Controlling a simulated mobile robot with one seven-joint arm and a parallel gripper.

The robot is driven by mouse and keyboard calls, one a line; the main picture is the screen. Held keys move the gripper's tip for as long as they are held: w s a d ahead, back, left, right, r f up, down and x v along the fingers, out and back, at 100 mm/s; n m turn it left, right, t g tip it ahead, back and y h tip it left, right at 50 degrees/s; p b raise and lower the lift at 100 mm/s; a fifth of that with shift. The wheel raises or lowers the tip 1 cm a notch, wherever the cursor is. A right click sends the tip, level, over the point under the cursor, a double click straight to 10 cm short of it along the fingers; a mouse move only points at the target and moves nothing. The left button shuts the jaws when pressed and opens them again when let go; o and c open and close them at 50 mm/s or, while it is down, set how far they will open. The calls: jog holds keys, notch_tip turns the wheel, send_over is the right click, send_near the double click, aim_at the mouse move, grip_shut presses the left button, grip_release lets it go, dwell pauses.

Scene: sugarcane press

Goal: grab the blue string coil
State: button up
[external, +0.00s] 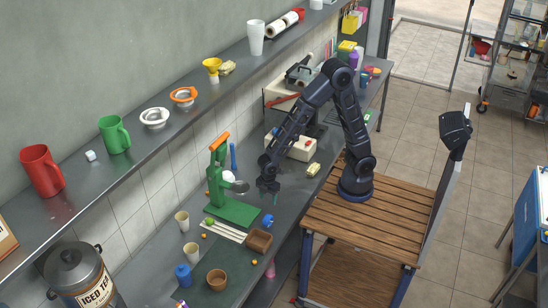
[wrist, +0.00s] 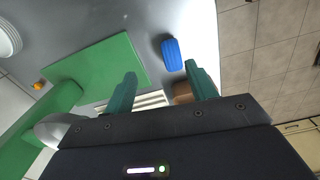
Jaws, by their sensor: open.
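The blue string coil (external: 268,220) lies on the grey counter, right of the green press base (external: 232,210) and near a brown block. In the wrist view the blue coil (wrist: 172,53) looks like a small ribbed oblong bundle, ahead of the fingertips and nearer the right one. My gripper (external: 270,197) is above the counter, a little behind the coil in the external view. In the wrist view my gripper (wrist: 160,72) shows its two green fingers spread apart with nothing held between them.
The green press with an orange handle (external: 220,142) stands left of my gripper. A brown box (external: 258,241) and white sticks (external: 223,231) lie close to the coil. Cups (external: 190,252) and a blue jar (external: 183,275) stand further along the counter. A shelf (external: 185,125) runs above.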

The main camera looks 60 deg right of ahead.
aim_at(269, 218)
jog(key=shift+s+a+f+n, duration=0.2)
jog(key=shift+s+a+f, duration=0.05)
jog(key=shift+a+f, duration=0.2)
jog(key=shift+s+a+f+n, duration=0.2)
jog(key=shift+a+f, duration=0.1)
jog(key=shift+f, duration=0.15)
jog(key=shift+s+a+f, duration=0.1)
jog(key=shift+f, duration=0.2)
jog(key=shift+s+f, duration=0.15)
jog(key=shift+f, duration=5)
jog(key=c, duration=1.1)
jog(key=shift+o, duration=0.2)
jog(key=shift+r, duration=0.1)
